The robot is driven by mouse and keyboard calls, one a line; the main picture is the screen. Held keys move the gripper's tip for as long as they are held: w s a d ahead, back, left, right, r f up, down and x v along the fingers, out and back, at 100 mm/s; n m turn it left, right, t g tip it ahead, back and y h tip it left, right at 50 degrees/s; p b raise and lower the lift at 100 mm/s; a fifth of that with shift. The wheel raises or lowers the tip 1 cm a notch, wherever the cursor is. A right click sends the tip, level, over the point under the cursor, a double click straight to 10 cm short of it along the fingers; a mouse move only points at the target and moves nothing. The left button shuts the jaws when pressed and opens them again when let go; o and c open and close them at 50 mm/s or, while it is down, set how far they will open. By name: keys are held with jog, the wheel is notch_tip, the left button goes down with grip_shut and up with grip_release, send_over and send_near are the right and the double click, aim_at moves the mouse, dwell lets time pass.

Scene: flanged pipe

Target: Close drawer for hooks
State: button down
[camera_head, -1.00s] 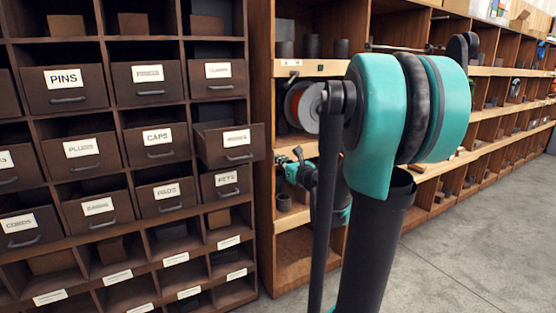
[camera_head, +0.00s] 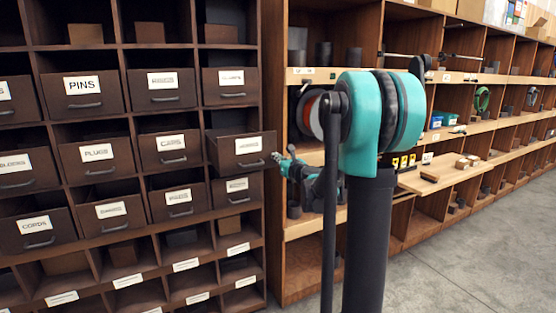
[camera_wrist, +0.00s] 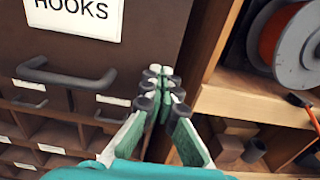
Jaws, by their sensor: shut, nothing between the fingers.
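The hooks drawer (camera_head: 240,151) sticks out of the dark brown cabinet on the left, in its right column. Its front also fills the upper left of the wrist view (camera_wrist: 140,45), with a white label reading "HOOKS" and a dark bar handle (camera_wrist: 62,77). My gripper (camera_head: 276,158) is at the right edge of that drawer front in the head view. In the wrist view my gripper (camera_wrist: 163,78) has its fingertips together, with nothing between them, just by the drawer front's lower right corner. I cannot tell whether they touch it.
Closed labelled drawers, such as PINS (camera_head: 83,92), surround the open one. A wooden shelf unit (camera_head: 288,258) stands to the right, holding a grey-and-orange spool (camera_wrist: 298,45). A wooden board (camera_head: 440,180) juts out from the shelves. The floor (camera_head: 460,265) at right is clear.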

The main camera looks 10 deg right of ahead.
jog(key=x, duration=1.8)
jog(key=shift+w, duration=0.25)
jog(key=shift+r, duration=0.1)
